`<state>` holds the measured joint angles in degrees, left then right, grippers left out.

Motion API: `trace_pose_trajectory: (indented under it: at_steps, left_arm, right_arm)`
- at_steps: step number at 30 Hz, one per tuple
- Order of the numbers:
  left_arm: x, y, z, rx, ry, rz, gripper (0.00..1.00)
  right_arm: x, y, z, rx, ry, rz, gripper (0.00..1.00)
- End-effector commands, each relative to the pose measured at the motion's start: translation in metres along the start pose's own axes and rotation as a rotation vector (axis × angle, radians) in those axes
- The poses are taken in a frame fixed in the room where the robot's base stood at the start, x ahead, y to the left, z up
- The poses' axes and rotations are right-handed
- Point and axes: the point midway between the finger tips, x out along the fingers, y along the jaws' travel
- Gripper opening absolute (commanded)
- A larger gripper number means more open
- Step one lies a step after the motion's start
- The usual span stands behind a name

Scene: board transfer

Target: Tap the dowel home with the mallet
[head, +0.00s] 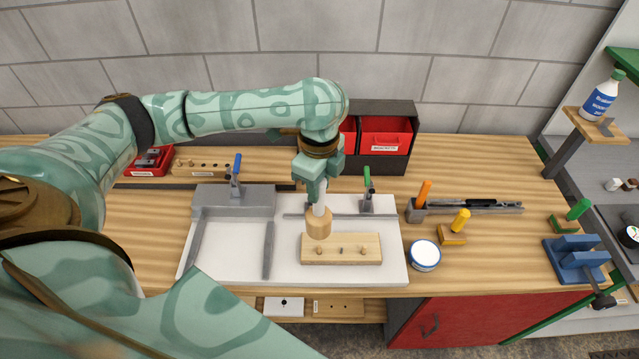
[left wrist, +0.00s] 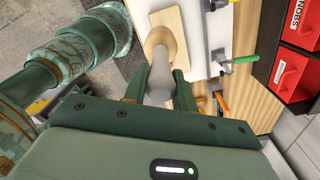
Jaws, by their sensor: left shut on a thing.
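My left gripper (head: 317,188) is shut on the pale handle of the mallet (head: 318,224). The mallet hangs head down, its round wooden head just above or at the left part of the wooden board (head: 341,259); I cannot tell whether it touches. The board lies on the white fixture plate (head: 230,262). Short dowels (head: 362,250) stand in the board, one left and one right, with a small dark spot between them. In the left wrist view the mallet (left wrist: 161,75) runs from the fingers toward the board (left wrist: 172,20), hiding part of it. My right gripper is not seen.
Red bins (head: 386,138) stand at the back.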

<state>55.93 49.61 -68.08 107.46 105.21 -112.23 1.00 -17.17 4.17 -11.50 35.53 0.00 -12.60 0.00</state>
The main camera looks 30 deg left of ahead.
Motion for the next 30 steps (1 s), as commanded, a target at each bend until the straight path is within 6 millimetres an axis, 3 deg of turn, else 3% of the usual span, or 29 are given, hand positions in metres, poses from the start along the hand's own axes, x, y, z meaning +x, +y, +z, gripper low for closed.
trace_pose_trajectory:
  at_steps: [6,9,18,30]
  left_arm:
    - [-0.006,0.0,0.0,-0.001,-0.001,-0.003,0.0]
    - [0.015,0.0,0.0,-0.001,0.0,-0.002,0.0]
    - [0.047,-0.001,-0.001,-0.001,0.001,-0.003,0.0]
    - [0.054,-0.001,-0.001,0.0,0.001,-0.005,0.0]
  right_arm:
    - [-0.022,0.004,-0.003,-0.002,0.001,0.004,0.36]
    - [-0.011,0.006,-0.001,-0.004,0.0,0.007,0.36]
    - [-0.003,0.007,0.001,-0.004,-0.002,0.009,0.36]
    - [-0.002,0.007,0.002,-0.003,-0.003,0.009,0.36]
